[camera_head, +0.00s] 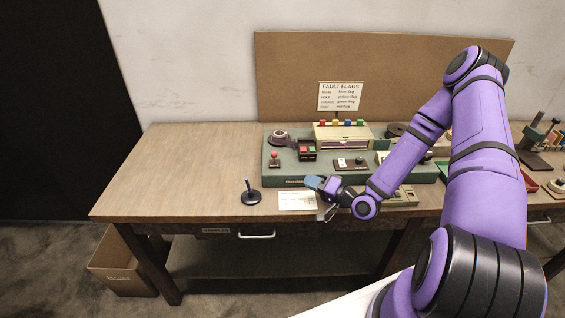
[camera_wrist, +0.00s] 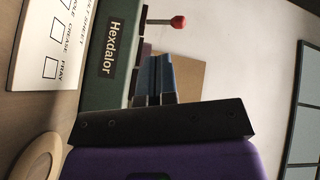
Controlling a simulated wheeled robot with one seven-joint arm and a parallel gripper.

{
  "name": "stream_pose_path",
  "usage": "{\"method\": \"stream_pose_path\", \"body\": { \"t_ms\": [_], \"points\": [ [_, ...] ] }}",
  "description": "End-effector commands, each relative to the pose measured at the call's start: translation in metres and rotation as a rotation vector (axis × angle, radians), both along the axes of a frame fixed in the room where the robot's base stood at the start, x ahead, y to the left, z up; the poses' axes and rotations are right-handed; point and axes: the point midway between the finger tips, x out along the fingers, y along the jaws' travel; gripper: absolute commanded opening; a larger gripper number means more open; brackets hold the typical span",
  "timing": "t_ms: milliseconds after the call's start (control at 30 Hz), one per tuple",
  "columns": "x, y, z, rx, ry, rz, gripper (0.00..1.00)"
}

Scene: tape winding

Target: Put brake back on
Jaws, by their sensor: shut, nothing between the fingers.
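A small lever with a red ball knob (camera_head: 274,154) stands on a dark base at the left front of the green machine (camera_head: 285,183); I take it to be the brake. In the wrist view the knob (camera_wrist: 178,21) sits on a thin metal rod that appears sideways, beyond my fingertips. My gripper (camera_head: 313,183) is at the machine's front edge, to the right of the lever and apart from it. In the wrist view its blue fingers (camera_wrist: 154,78) are together and hold nothing.
A printed sheet (camera_head: 297,201) lies in front of the machine. A black joystick-like stand (camera_head: 250,194) is to its left. A red and green button box (camera_head: 307,150) is right of the lever. The table's left side (camera_head: 180,170) is clear.

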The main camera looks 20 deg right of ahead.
Motion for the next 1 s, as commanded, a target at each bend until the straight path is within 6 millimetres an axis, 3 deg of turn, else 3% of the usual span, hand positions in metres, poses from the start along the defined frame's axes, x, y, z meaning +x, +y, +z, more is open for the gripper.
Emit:
{"method": "stream_pose_path", "body": {
  "t_ms": [333,833,1000],
  "points": [
    [-0.013,-0.001,-0.004,0.268,-0.079,-0.089,0.00],
    [-0.014,-0.001,-0.003,0.300,-0.092,-0.101,0.00],
    [-0.004,0.004,0.000,0.299,-0.093,-0.098,0.00]
  ]
}}
